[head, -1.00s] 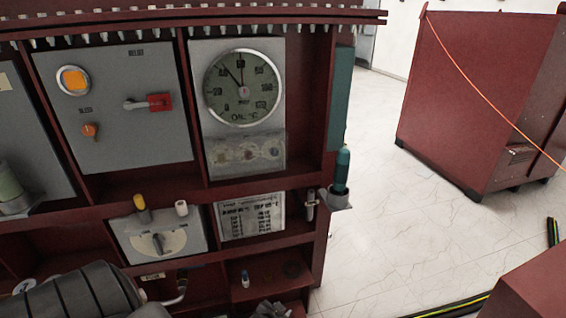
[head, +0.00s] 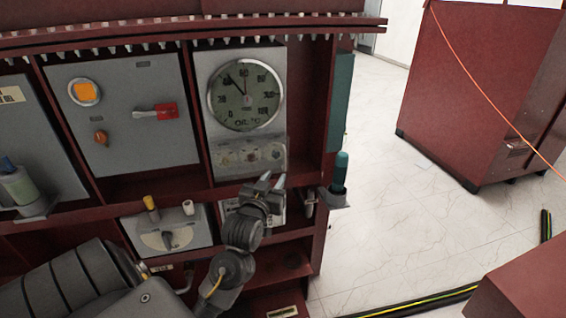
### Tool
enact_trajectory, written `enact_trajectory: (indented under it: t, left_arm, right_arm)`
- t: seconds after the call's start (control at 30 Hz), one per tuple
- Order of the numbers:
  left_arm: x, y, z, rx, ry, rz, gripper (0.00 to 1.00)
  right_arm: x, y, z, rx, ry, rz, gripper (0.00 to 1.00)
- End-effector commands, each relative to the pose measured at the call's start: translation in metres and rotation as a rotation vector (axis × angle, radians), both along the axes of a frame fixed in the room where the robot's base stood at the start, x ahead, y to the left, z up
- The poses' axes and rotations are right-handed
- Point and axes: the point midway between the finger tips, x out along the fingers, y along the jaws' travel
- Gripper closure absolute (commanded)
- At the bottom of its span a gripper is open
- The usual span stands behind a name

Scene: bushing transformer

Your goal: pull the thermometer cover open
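The thermometer (head: 246,90) is a round dial with a pale rim, on a grey plate in the upper middle of the red cabinet. A clear strip (head: 248,156) with several small round fittings sits just below the dial; I cannot tell which part is the cover's edge. My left gripper (head: 272,181) is below the strip, its two pale fingertips pointing up and slightly apart. It looks open and empty. Whether the tips touch the plate is unclear. The gripper hides part of the label plate (head: 228,211) behind it. My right gripper is not in view.
Left of the thermometer is a grey panel with an orange button (head: 84,92) and a red-handled switch (head: 157,111). A teal-topped post (head: 340,170) stands at the cabinet's right edge.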

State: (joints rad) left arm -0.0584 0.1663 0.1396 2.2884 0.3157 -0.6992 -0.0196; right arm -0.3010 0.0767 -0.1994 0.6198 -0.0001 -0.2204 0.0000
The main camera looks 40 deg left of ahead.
Motion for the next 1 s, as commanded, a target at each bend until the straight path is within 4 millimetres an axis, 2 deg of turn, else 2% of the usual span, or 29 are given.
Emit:
enact_trajectory:
  t: [0.2, 0.4, 0.6, 0.83, 0.87, 1.0]
  left_arm:
    - [0.04, 0.016, 0.004, 0.001, 0.0, 0.0, 0.7]
    - [0.066, 0.026, 0.002, 0.0, 0.001, 0.001, 0.7]
    - [0.077, 0.03, 0.0, 0.0, 0.0, 0.0, 0.7]
    - [0.077, 0.03, 0.0, 0.0, 0.0, 0.0, 0.7]
    - [0.077, 0.03, 0.0, 0.0, 0.001, 0.0, 0.71]
    - [0.077, 0.03, 0.0, 0.0, 0.001, 0.0, 0.89]
  right_arm:
    - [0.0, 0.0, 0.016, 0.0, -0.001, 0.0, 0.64]
    - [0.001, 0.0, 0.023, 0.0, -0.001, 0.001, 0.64]
    - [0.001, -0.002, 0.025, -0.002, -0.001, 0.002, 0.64]
    - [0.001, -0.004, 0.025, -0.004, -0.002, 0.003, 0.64]
    - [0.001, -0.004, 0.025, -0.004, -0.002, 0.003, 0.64]
    - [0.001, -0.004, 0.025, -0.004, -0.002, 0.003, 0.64]
